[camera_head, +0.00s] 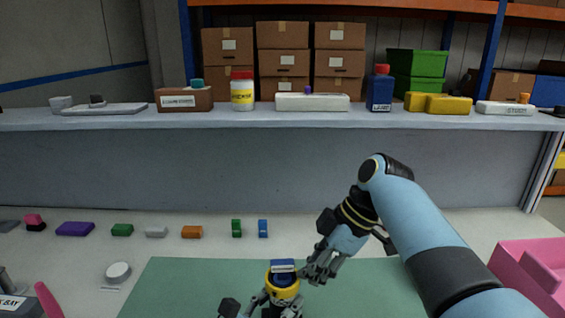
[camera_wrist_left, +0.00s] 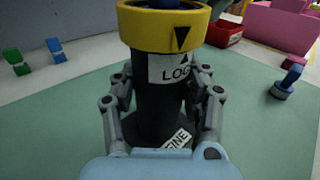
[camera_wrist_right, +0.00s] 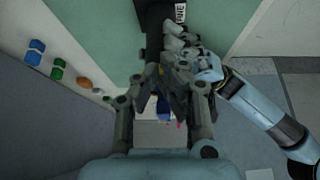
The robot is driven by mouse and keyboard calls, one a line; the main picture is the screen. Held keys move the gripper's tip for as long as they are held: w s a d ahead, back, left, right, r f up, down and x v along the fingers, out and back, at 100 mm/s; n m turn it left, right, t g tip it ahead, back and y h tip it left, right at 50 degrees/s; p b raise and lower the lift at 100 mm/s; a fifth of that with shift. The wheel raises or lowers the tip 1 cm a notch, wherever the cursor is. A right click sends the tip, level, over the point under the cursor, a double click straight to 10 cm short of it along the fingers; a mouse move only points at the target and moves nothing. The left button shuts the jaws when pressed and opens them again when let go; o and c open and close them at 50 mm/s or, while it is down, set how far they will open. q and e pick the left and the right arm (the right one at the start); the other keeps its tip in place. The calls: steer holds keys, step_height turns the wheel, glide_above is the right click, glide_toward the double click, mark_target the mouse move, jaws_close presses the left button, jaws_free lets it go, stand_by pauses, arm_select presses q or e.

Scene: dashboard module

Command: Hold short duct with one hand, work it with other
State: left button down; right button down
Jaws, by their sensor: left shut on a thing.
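The short duct, a black cylinder with a yellow collar (camera_head: 283,284) and blue top, stands at the bottom middle of the head view. In the left wrist view the duct (camera_wrist_left: 156,98) is upright, with white labels reading "LOC" and "FINE", partly cut off. My left gripper (camera_head: 262,308) is shut on its black body below the collar; its fingers also show in the left wrist view (camera_wrist_left: 158,105). My right gripper (camera_head: 318,272) is just right of the collar, fingers pointing down-left. In the right wrist view its fingers (camera_wrist_right: 162,82) are close together; their gap is unclear.
A green mat (camera_head: 180,285) lies under the work. Small coloured blocks line the table behind it, including a green one (camera_head: 236,228) and a blue one (camera_head: 263,228). A pink bin (camera_head: 520,262) is at right. A loaded shelf (camera_head: 230,119) runs behind.

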steer(key=shift+s, duration=0.7)
steer(key=shift+s+a, duration=0.1)
steer(key=shift+s, duration=0.2)
stand_by(0.3)
step_height(320, 180, up, 6)
steer(key=shift+d, duration=0.35)
stand_by(0.3)
steer(key=shift+s, duration=0.1)
steer(key=w+f, duration=0.3)
steer(key=f, duration=0.3)
steer(key=shift+a, duration=0.15)
stand_by(0.4)
